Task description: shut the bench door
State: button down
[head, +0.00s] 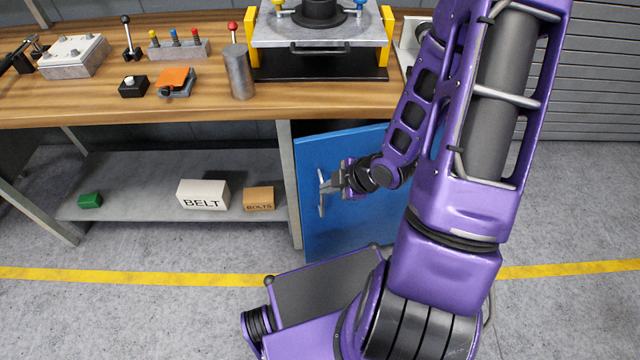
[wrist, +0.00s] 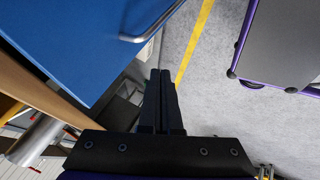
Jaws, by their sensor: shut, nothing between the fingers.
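The bench door is a blue panel (head: 350,225) under the right part of the bench; it also fills the upper left of the wrist view (wrist: 100,40). Its left edge stands a little forward of the grey bench post, so it looks slightly ajar; I cannot tell how far. A metal bar handle (head: 321,205) is near that edge and shows in the wrist view (wrist: 150,28). My gripper (head: 327,187) is in front of the door by the handle. In the wrist view its fingers (wrist: 160,75) are together and empty. Contact with the door is unclear. My arm hides the door's right part.
The wooden bench top (head: 200,105) holds a metal cylinder (head: 240,75) and a press fixture (head: 320,65). A lower shelf (head: 140,170) left of the door carries a BELT box (head: 203,195), a BOLTS box (head: 258,199) and a green box (head: 90,200).

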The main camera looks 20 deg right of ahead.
aim_at(301, 183)
jog(key=shift+w+a+f+b, duration=0.2)
jog(key=shift+w+a+f, duration=0.2)
jog(key=shift+w+f, duration=0.85)
jog(key=shift+w+a+f+b, duration=0.15)
jog(key=shift+w+a+f, duration=0.25)
jog(key=shift+w+f, duration=0.8)
jog(key=shift+w+a+f+b, duration=0.2)
jog(key=shift+w+a+f, duration=0.2)
jog(key=shift+w+f, duration=0.85)
jog(key=shift+w+r, duration=0.35)
jog(key=shift+r, duration=0.05)
jog(key=shift+w, duration=0.25)
jog(key=shift+m+h, duration=0.5)
jog(key=shift+m, duration=0.3)
jog(key=w, duration=0.2)
jog(key=w+b, duration=0.1)
jog(key=w, duration=0.3)
jog(key=shift+w+d, duration=0.1)
jog(key=shift+d, duration=0.15)
